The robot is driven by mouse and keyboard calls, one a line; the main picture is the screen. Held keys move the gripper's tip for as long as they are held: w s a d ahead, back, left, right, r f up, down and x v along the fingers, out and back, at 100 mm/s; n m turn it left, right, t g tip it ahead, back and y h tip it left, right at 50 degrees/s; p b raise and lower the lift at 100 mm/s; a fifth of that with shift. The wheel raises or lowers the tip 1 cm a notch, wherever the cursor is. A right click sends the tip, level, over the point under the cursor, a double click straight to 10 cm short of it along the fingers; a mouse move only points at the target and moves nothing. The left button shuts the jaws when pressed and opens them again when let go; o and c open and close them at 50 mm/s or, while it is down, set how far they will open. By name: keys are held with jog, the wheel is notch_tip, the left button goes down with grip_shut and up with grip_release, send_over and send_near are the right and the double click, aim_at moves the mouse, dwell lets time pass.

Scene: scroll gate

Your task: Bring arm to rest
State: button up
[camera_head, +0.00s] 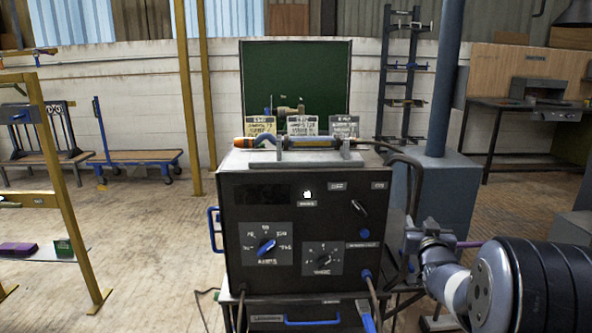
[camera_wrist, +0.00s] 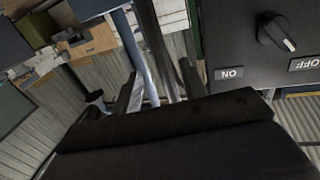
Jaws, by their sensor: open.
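My arm (camera_head: 455,285) reaches in from the right edge in the head view. My gripper (camera_head: 416,240) is at its end, beside the right side of the black control cabinet (camera_head: 285,215), and looks apart from it. My gripper is open, with nothing seen in it. In the wrist view a broad dark part of mine fills the lower middle and the fingertips are not clear. The cabinet's front panel (camera_wrist: 235,70) is at the upper right there, with a black rotary switch (camera_wrist: 275,32) between ON and OFF labels, seen upside down.
On the cabinet top stand a torch-like tool (camera_head: 260,142) in a holder and several label cards (camera_head: 302,125). A grey column (camera_head: 445,90) stands behind my arm. The floor (camera_head: 150,230) left of the cabinet is mostly clear.

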aim_at(415, 210)
jog(key=shift+w+d+r, duration=0.1)
jog(key=shift+w+d, duration=0.1)
jog(key=shift+w, duration=1.05)
jog(key=shift+w+d, duration=0.15)
jog(key=shift+w, duration=1.1)
